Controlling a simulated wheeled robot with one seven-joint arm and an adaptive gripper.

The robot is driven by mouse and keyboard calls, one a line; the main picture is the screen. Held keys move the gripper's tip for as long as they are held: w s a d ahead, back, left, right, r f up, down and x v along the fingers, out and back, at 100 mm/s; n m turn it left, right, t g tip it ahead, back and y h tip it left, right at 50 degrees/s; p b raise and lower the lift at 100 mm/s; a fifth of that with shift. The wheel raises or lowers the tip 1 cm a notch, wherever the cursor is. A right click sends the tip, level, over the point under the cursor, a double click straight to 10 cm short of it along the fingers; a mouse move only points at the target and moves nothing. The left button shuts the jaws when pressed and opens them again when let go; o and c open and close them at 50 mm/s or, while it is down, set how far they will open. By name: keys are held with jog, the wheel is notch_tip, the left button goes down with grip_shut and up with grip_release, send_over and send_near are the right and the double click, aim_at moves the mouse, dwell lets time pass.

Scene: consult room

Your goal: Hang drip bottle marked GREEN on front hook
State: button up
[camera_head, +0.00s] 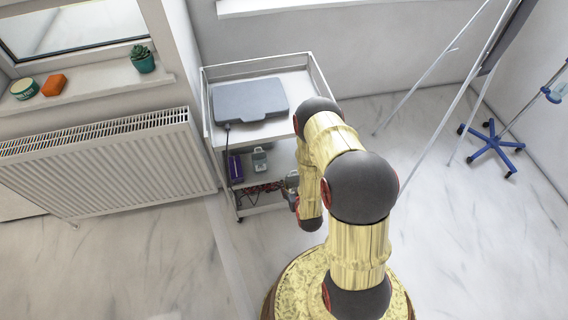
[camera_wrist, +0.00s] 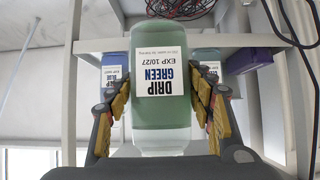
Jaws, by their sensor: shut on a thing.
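The drip bottle marked GREEN (camera_wrist: 161,110), with a white label and green contents, stands between the fingers of my gripper (camera_wrist: 160,100) in the wrist view. The fingers are shut on its sides. Its label reads upside down in this view. In the head view my gripper (camera_head: 291,188) is at the right side of the trolley's lower shelves, partly hidden by my arm; I cannot make out the held bottle there. A drip stand (camera_head: 490,146) with a blue wheeled base is at the far right; its top and hooks are out of view.
Bottles labelled BLUE (camera_wrist: 112,76) and another, unreadable (camera_wrist: 207,60), stand behind the green one. The white trolley (camera_head: 205,92) carries a grey case (camera_head: 250,100); a small bottle (camera_head: 260,160), purple box (camera_head: 236,168) and red cables (camera_head: 262,188) are lower. Floor towards the stand is mostly clear besides thin easel legs (camera_head: 425,95).

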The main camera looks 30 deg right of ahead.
jog(key=w+d+f+b, duration=0.1)
jog(key=w+b, duration=0.1)
jog(key=w, duration=0.3)
jog(key=w+d+f+b, duration=0.1)
jog(key=w+d+b, duration=0.1)
jog(key=w, duration=0.4)
jog(key=w+d+f+b, duration=0.1)
jog(key=w+b, duration=0.2)
jog(key=w, duration=0.2)
jog(key=shift+w+d+f, duration=0.15)
jog(key=shift+w+d, duration=0.1)
jog(key=shift+d, duration=0.15)
jog(key=o, duration=1.3)
jog(key=shift+f, duration=0.1)
jog(key=shift+o, duration=0.5)
jog(key=p+v, duration=0.4)
jog(key=v, duration=0.4)
